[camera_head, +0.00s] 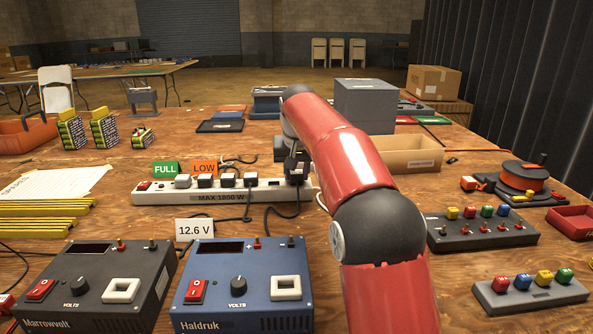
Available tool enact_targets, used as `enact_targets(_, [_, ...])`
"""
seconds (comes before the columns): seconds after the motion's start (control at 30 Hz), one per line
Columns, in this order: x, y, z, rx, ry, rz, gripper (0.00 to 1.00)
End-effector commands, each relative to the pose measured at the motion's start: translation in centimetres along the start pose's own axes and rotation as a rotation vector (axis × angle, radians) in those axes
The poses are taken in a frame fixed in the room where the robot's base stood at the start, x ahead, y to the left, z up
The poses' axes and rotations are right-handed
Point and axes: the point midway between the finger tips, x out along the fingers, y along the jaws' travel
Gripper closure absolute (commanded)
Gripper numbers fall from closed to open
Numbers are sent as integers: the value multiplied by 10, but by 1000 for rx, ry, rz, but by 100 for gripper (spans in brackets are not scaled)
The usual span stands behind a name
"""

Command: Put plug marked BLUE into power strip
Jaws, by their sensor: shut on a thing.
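The white power strip (160,197), marked MAX 1800 W, lies across the middle of the table. Several plugs sit along its left and middle part, among them a grey one (183,181) and a black one (205,181). My gripper (295,158) is at the strip's right end, partly hidden by my red arm, and points down. It is shut on a dark plug (296,172) with a black cord hanging from it. I cannot read a BLUE mark on any plug, nor tell whether the held plug is in a socket or just above it.
A black Marrowvolt supply (95,275) and a blue Haldruk supply (243,272) stand in front of the strip. FULL (165,169) and LOW (204,168) cards stand behind it. A grey box (365,104) and an open cardboard tray (412,160) are at the right.

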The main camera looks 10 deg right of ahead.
Motion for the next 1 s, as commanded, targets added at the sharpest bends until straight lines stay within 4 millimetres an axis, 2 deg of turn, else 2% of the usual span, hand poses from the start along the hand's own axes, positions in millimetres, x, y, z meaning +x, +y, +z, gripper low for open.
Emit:
enact_targets(0.9, [3,0,1,0,2,0,96])
enact_targets(0.93, [3,0,1,0,2,0,65])
enact_targets(1.0, [3,0,1,0,2,0,56])
